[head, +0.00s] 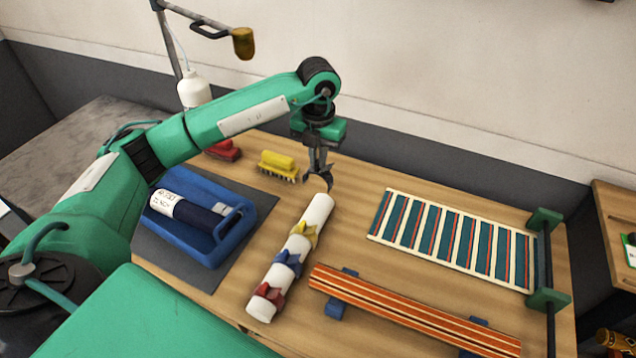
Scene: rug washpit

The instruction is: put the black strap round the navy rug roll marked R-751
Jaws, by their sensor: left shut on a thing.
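The navy rug roll (203,219) lies in a blue tray (240,246) at the left. A white label (166,202) is on its near-left end; its print is too small to read surely. My left gripper (319,180) is above the table, right of the yellow brush and beyond the upper end of a white tube. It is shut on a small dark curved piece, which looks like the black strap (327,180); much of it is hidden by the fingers. No strap shows round the visible part of the roll. My right gripper is not in view.
The white tube (318,211) carries yellow (304,234), blue (288,263) and red (267,295) straps. A yellow brush (278,164) and red brush (224,150) stand behind. A striped rug (453,238) and an orange striped piece (415,312) on blue blocks lie right.

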